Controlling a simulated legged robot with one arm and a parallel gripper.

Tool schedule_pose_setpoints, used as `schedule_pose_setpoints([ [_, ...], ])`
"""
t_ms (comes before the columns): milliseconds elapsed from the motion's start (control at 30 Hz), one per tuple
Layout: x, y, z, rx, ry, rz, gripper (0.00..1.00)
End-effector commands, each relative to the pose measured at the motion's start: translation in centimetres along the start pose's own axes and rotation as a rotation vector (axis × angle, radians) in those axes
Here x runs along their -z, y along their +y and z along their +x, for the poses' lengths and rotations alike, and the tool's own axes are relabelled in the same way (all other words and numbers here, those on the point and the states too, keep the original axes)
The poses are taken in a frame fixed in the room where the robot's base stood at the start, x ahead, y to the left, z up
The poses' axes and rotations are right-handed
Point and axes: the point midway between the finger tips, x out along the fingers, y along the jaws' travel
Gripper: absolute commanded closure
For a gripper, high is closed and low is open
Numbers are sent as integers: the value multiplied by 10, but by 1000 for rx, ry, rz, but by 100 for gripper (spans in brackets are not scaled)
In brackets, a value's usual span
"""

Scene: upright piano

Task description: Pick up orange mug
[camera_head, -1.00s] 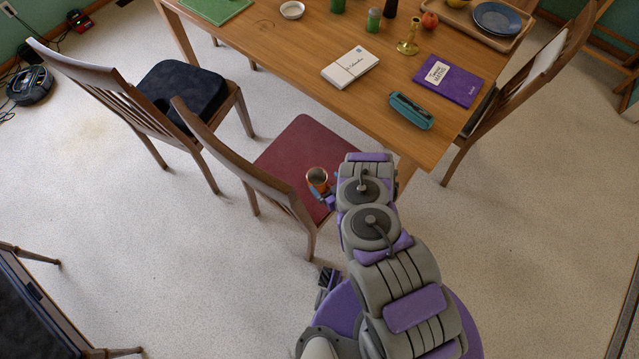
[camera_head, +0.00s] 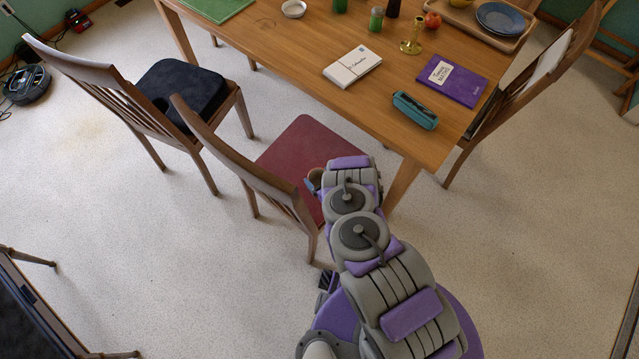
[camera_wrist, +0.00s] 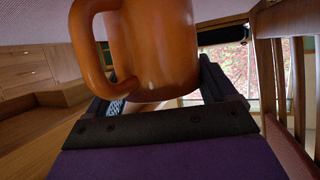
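The orange mug (camera_wrist: 160,45) fills the upper middle of the wrist view, very close, with its handle on the left. My gripper (camera_wrist: 158,85) has its two dark fingers spread on either side of the mug. The right finger looks slightly apart from the mug; contact on the left is hard to judge behind the handle. In the head view only a sliver of the mug (camera_head: 312,178) shows, over the red chair seat (camera_head: 290,150). My arm hides the rest of the mug and most of my gripper.
The chair back (camera_head: 240,160) stands close left of my arm. The wooden table (camera_head: 290,60) is just beyond, with a teal case (camera_head: 414,110), white envelopes (camera_head: 352,67) and a purple book (camera_head: 452,80). Another chair (camera_head: 150,100) stands left. The carpet at right is open.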

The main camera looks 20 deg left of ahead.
Motion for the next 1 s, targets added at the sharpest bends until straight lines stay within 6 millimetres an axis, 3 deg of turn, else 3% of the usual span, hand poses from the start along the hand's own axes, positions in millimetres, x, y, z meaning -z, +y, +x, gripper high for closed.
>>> schedule_pose_setpoints([
  [567,0,1,-1,1,2,1,79],
  [833,2,0,-1,0,3,1,79],
  [1000,15,2,-5,-2,5,2,79],
])
